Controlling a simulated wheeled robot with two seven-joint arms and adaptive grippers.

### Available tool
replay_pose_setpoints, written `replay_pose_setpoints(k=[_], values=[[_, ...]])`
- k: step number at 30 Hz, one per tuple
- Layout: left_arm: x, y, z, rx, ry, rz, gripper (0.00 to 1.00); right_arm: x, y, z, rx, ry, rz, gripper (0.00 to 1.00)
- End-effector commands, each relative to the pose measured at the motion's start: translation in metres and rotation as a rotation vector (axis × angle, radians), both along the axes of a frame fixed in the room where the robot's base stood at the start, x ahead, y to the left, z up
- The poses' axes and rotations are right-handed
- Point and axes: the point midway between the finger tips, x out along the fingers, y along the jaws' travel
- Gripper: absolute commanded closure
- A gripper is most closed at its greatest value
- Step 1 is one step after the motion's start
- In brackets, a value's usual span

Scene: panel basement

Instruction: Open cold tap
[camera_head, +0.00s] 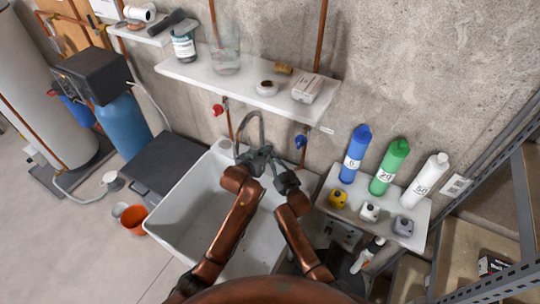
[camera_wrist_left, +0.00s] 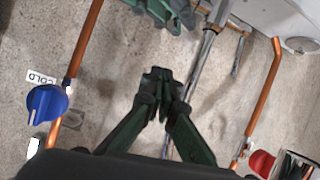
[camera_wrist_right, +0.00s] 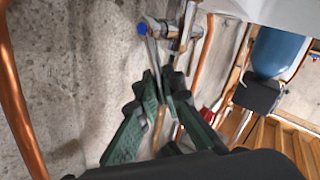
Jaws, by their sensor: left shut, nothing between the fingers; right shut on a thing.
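The chrome faucet (camera_head: 250,121) stands at the back of the white sink (camera_head: 185,207). In the right wrist view the tap body (camera_wrist_right: 172,28) carries a blue-capped handle (camera_wrist_right: 142,29), with a thin metal lever (camera_wrist_right: 153,53) running to my right gripper (camera_wrist_right: 163,78). The right gripper is shut on this lever; its fingers hide the lever's end. My left gripper (camera_wrist_left: 162,78) is shut and empty, beside the faucet, which also shows in the left wrist view (camera_wrist_left: 207,42). In the head view both grippers are close together over the sink's back edge.
A blue valve knob (camera_wrist_left: 47,103) by a COLD label and a red valve knob (camera_wrist_left: 262,163) sit on copper wall pipes. A shelf (camera_head: 215,77) hangs above the faucet. Bottles stand on a white shelf (camera_head: 330,192) at the right. The sink basin is empty.

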Motion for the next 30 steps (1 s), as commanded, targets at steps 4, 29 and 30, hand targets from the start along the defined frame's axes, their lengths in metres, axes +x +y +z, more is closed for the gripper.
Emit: replay_pose_setpoints(k=[4,29,30], values=[[0.02,-0.013,-0.01,0.0,0.001,-0.001,1.0,0.001,0.0,0.001,-0.001,-0.002,0.0,1.0],[0.016,-0.015,-0.05,-0.001,0.0,0.0,1.0,0.001,0.0,0.0,-0.002,-0.001,-0.001,1.0],[0.016,-0.015,-0.05,-0.001,0.0,0.0,1.0,0.001,-0.001,0.0,-0.002,-0.001,-0.001,1.0]])
